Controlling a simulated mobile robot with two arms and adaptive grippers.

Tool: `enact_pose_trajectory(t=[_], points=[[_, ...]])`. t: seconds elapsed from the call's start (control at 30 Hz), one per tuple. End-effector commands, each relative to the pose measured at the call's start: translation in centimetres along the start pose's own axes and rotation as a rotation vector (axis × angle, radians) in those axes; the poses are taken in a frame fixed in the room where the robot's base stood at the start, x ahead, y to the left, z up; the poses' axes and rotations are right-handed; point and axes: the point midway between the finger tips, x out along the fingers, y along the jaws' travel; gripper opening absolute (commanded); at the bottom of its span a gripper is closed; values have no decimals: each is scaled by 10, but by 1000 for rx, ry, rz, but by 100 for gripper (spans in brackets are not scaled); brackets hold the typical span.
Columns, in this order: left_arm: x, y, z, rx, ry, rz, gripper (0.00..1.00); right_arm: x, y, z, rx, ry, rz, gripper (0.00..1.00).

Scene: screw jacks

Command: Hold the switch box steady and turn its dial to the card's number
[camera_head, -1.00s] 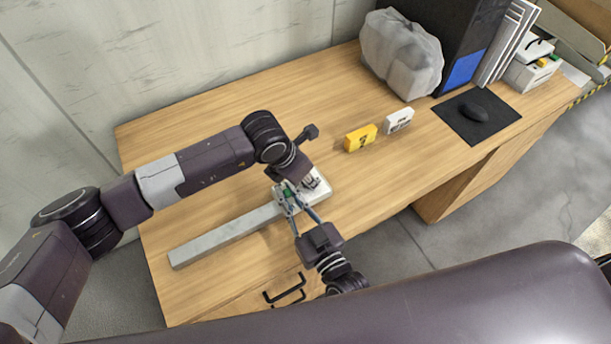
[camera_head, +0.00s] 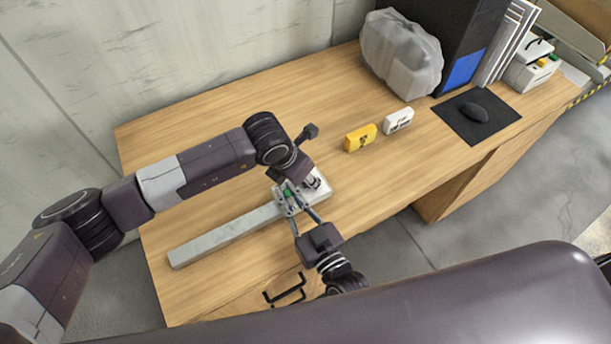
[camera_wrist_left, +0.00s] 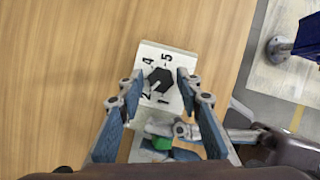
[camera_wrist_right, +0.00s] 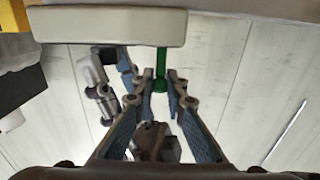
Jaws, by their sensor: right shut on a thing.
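I cannot tell where the dial points. My left gripper (camera_wrist_left: 160,72) is over the face, its fingers apart on either side of the dial. My right gripper (camera_wrist_right: 160,78) is shut on the green handle (camera_wrist_right: 161,62) at the box's side. A yellow card (camera_head: 360,138) stands farther back; its number is too small to read surely.
The grey bar (camera_head: 222,236) lies along the desk's front. A white block (camera_head: 398,120) stands by the yellow card. A wrapped grey lump (camera_head: 400,55), a black mat (camera_head: 490,125) with a mouse and a binder stand at the back right. The desk's left part (camera_head: 170,140) is clear.

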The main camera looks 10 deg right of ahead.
Motion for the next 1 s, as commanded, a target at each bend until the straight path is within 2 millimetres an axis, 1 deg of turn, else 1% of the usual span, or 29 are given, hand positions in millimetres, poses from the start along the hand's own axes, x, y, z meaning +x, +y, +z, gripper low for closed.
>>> enact_pose_trajectory(t=[0.07,0.17,0.27,0.5,0.6,0.7,0.8,1.0], points=[[-3,0,0,0,0,0,33,0,0,1,-1,-2,0,0],[-13,0,0,1,-2,0,33,0,0,1,-1,-2,0,0],[-31,0,1,3,-4,0,33,0,0,1,-1,-2,0,0],[-83,1,0,1,-3,1,33,0,0,1,0,-2,0,0],[-100,2,0,1,-2,2,33,0,0,1,0,-2,0,0],[-112,1,0,0,-2,0,33,0,0,1,0,-2,0,0],[-118,1,0,0,-1,1,33,0,0,1,0,-2,0,0],[-120,1,0,0,0,0,33,0,0,1,0,-2,-1,0]])
